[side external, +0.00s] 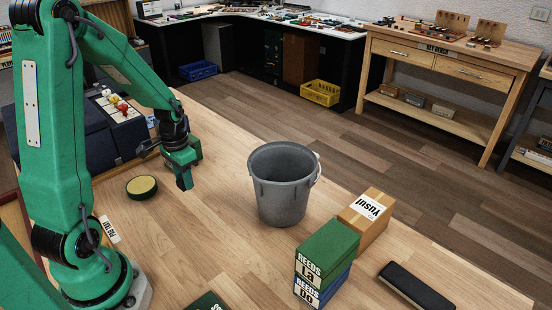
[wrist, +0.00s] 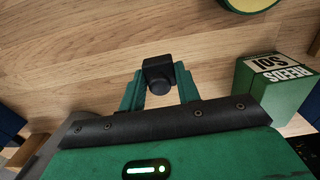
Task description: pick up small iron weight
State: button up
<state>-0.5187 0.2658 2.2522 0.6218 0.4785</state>
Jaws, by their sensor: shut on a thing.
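The small iron weight (wrist: 160,75) is a dark, blocky piece with a rounded knob, seen in the wrist view between the green fingers of my gripper (wrist: 158,88). The fingers are shut on it, one on each side. In the side view my gripper (side external: 184,180) points down over the wooden table, left of the grey bucket. There the weight cannot be made out behind the fingers. I cannot tell for sure how high it is above the table.
The grey bucket (side external: 283,185) stands right of my gripper. A round yellow-topped tin (side external: 142,187) lies to its left. A green box (wrist: 275,90) is close beside my gripper. Stacked reed boxes (side external: 327,255), a cardboard box (side external: 365,220) and a black case (side external: 416,288) stand at front right.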

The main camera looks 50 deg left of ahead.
jog(key=d+r, duration=0.6)
jog(key=d, duration=0.5)
jog(key=shift+d+r, duration=0.3)
jog(key=shift+r, duration=0.1)
jog(key=shift+s, duration=0.1)
